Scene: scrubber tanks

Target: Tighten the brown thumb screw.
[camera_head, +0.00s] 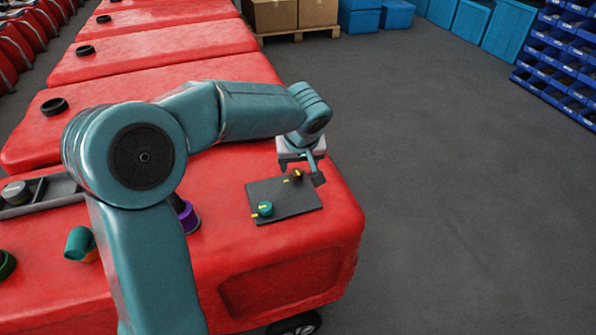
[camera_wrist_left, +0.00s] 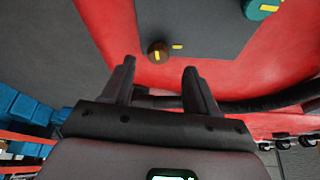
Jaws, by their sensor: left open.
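The brown thumb screw (camera_head: 297,175) stands on a dark grey plate (camera_head: 285,208) on top of the red tank (camera_head: 240,240). It has a yellow mark, and a second yellow mark lies on the plate beside it. In the left wrist view the brown thumb screw (camera_wrist_left: 158,50) is ahead of the fingertips, roughly between their lines. My left gripper (camera_wrist_left: 158,68) is open and empty. In the head view my left gripper (camera_head: 306,180) is over the plate's far right part, close to the brown screw. A teal thumb screw (camera_head: 265,208) is on the same plate. My right gripper is not in view.
On the tank's left side are a purple ring-like part (camera_head: 190,217), a teal cup-like part (camera_head: 79,243) and a grey tray (camera_head: 50,190). Cardboard boxes (camera_head: 295,14) on a pallet and blue shelving (camera_head: 560,60) stand farther off. The floor right of the tank is clear.

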